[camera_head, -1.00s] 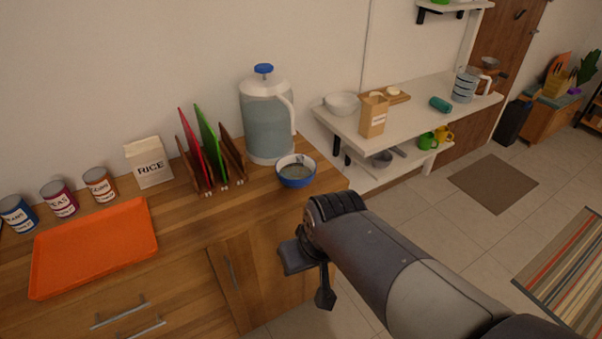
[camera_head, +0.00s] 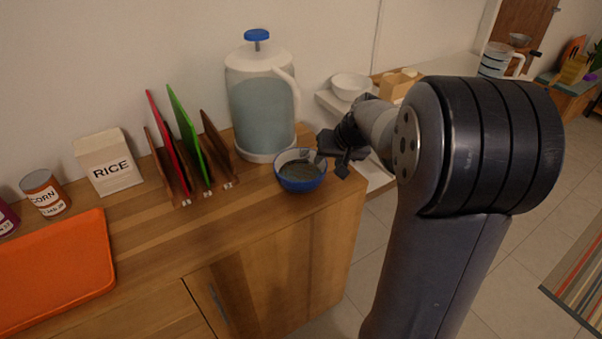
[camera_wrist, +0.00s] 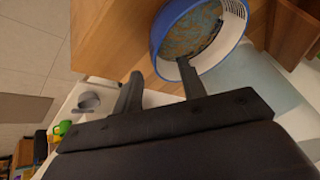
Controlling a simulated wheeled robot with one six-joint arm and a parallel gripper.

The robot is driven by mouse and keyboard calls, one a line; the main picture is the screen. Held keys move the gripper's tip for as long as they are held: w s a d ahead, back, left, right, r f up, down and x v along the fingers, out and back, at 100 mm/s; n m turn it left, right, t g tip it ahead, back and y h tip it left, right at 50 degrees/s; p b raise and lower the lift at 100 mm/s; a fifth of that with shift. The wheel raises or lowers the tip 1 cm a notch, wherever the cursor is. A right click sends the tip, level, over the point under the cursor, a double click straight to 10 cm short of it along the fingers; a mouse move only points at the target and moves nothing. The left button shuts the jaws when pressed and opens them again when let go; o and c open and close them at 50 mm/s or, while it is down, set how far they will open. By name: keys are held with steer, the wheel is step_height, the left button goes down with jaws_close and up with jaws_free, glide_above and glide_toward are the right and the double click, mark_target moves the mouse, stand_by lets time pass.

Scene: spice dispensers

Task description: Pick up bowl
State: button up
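A blue bowl (camera_head: 301,172) with a pale inside and dark contents stands upright on the wooden counter, in front of the water dispenser. In the wrist view the bowl (camera_wrist: 157,40) is at the top. My gripper (camera_head: 332,160) is at the bowl's right side in the head view. In the wrist view my gripper (camera_wrist: 160,82) has its two fingers spread apart. One fingertip reaches over the bowl's inside, and the other is outside the rim, so the near wall lies between them. I cannot tell whether either finger touches the bowl.
The water dispenser (camera_head: 262,100) stands just behind the bowl. A rack of boards (camera_head: 190,150), a rice box (camera_head: 108,163) and an orange tray (camera_head: 50,270) are to the left. The counter's right edge is close to the bowl; a white shelf holds a white bowl (camera_head: 351,86).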

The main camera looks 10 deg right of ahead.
mark_target(326, 164)
steer(key=x, duration=0.6)
steer(key=shift+w+d+f, duration=0.15)
steer(key=shift+w+d, duration=0.05)
steer(key=shift+w, duration=0.05)
steer(key=shift+c, duration=0.5)
jaws_close()
